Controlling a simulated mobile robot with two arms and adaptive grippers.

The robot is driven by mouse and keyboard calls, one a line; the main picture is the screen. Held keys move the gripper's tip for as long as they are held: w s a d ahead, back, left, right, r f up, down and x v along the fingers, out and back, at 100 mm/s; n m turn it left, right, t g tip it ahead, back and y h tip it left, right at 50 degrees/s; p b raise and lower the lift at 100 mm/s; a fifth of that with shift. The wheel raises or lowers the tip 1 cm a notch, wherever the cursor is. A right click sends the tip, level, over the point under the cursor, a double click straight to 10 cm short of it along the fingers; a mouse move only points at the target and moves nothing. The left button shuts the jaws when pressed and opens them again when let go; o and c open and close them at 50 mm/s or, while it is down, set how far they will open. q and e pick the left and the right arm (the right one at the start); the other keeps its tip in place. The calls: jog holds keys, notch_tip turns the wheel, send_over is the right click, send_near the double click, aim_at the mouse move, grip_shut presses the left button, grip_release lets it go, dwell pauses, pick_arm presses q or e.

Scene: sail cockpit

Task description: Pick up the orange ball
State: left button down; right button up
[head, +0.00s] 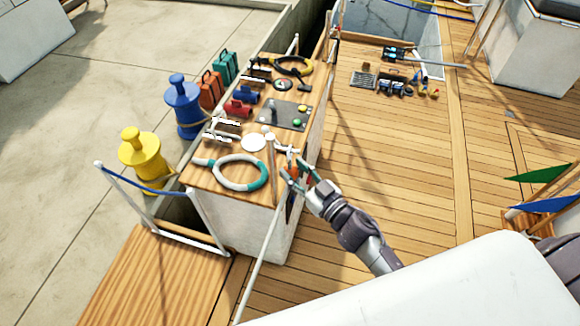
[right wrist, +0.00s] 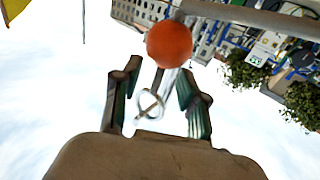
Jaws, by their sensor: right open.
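The orange ball (right wrist: 169,44) shows in the right wrist view, just past the fingertips and close to the line between them. It looks attached to or in front of a pale rod; I cannot tell which. My right gripper (right wrist: 160,76) is open, its two dark green-lined fingers apart with the ball not gripped. In the head view my right gripper (head: 297,176) is at the near right corner of the wooden-topped console (head: 202,181). A small orange-red patch shows between its fingers there, too small to make out clearly. My left gripper is out of view.
The console carries a white-and-teal ring (head: 243,186), a dark panel (head: 284,116) and a red cylinder (head: 237,108). Yellow (head: 142,157) and blue (head: 183,107) bollards stand to its left. A thin pale pole (head: 262,245) runs beside my gripper. The plank deck (head: 400,150) to the right is mostly clear.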

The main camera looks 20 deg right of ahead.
jog(key=shift+x, duration=1.2)
jog(key=shift+s+f, duration=0.1)
grip_shut()
